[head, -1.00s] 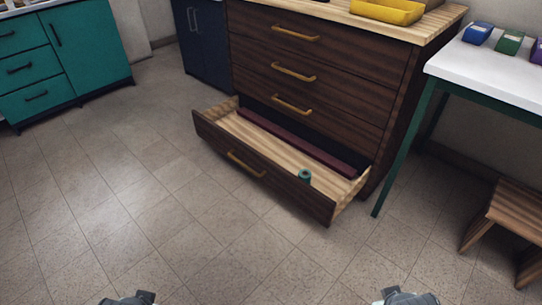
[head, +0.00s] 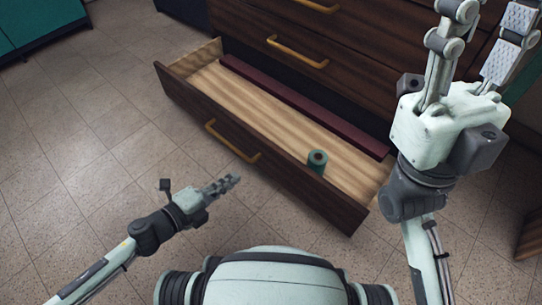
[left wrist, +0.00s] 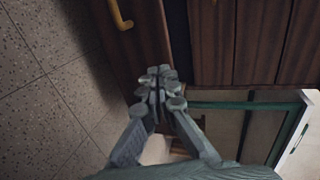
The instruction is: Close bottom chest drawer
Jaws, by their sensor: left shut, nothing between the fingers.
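The bottom chest drawer (head: 185,92) is pulled well out of the dark wooden chest (head: 370,45). It has a dark front with a brass handle (head: 232,142) and a pale wooden inside. My left gripper (head: 236,181) is shut and empty, in front of the drawer front and below the handle in the picture, apart from it. In the left wrist view its closed fingers (left wrist: 156,76) point toward dark wooden fronts, with a brass handle (left wrist: 120,14) at the top. My right gripper (head: 488,20) is raised with its fingers spread, at the drawer's right side, covering part of the chest.
A teal roll (head: 317,161) and a long maroon bar (head: 300,107) lie in the open drawer. A teal cabinet (head: 45,20) stands at the upper left. Tiled floor (head: 80,150) is clear in front of the drawer. A green table frame (left wrist: 235,105) shows in the left wrist view.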

